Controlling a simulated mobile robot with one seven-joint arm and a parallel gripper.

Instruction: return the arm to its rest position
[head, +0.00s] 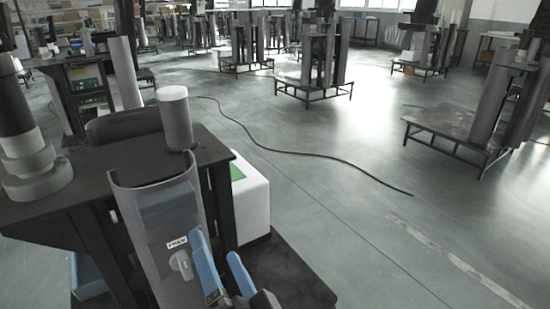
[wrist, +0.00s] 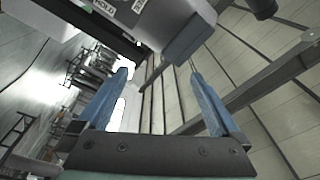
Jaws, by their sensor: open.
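My gripper (head: 215,246) has two blue fingers and is low in the middle of the head view, beside a grey curved shell (head: 140,222) with a small white label. In the wrist view the fingers of my gripper (wrist: 158,75) stand well apart with nothing held between them. A grey body with labels and a blue-grey block (wrist: 190,38) shows just beyond the fingertips at the top of the wrist view; I cannot tell whether the fingers touch it. The rest of my arm is mostly out of sight.
A black table (head: 90,178) stands at the left with a grey cylinder (head: 176,118) upright on it. A white box (head: 250,200) is beside it. A dark cable (head: 300,154) crosses the floor. Several similar column stands are farther back.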

